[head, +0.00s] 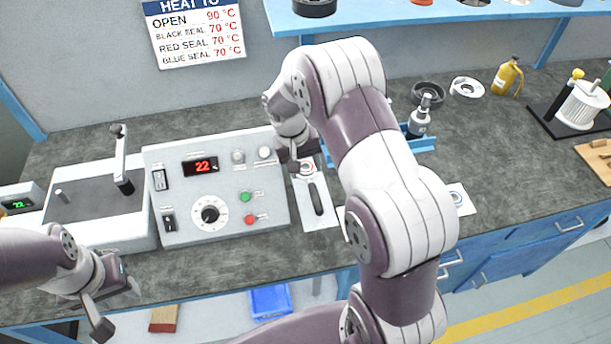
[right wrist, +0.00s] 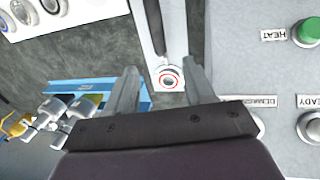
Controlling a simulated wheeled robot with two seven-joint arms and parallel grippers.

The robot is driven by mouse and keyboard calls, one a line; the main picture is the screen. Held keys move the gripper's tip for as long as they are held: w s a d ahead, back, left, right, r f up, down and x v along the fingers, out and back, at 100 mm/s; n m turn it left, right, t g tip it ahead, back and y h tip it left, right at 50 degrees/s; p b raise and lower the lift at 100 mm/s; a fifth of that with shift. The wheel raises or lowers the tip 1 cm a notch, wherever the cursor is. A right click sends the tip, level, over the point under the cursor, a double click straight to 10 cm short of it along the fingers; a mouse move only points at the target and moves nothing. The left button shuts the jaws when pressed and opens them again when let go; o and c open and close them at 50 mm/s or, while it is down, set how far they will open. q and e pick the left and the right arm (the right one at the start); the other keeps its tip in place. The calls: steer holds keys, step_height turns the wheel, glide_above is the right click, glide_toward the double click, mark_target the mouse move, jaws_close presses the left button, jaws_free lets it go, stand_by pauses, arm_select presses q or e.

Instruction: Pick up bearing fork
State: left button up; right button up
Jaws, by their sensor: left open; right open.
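A long tool with a dark handle (head: 317,198), which looks like the bearing fork, lies on a white card (head: 327,216) right of the control panel. A red-ringed round mark (head: 305,167) shows at the card's far end. My right gripper (head: 299,163) is open above that end. In the right wrist view, the red-ringed mark (right wrist: 168,78) shows between the spread fingers of my right gripper (right wrist: 160,68), with nothing gripped. My left gripper (head: 119,309) is open and empty at the bench's front left.
The control panel (head: 230,215) stands close left of the card. A blue holder (head: 420,146) with a grey metal tool (head: 419,120) stands to the right, partly behind my right arm. A black ring (head: 428,92), a white ring (head: 467,87) and a yellow bottle (head: 507,77) stand farther back.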

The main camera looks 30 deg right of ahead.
mark_target(312, 187)
steer(key=f, duration=0.3)
steer(key=d+f+p, duration=0.1)
steer(key=f, duration=0.2)
steer(key=d+f, duration=0.1)
steer(key=f, duration=0.2)
steer(key=shift+s+f, duration=0.1)
steer(key=shift+s, duration=0.15)
steer(key=shift+w+f, duration=0.15)
jaws_close()
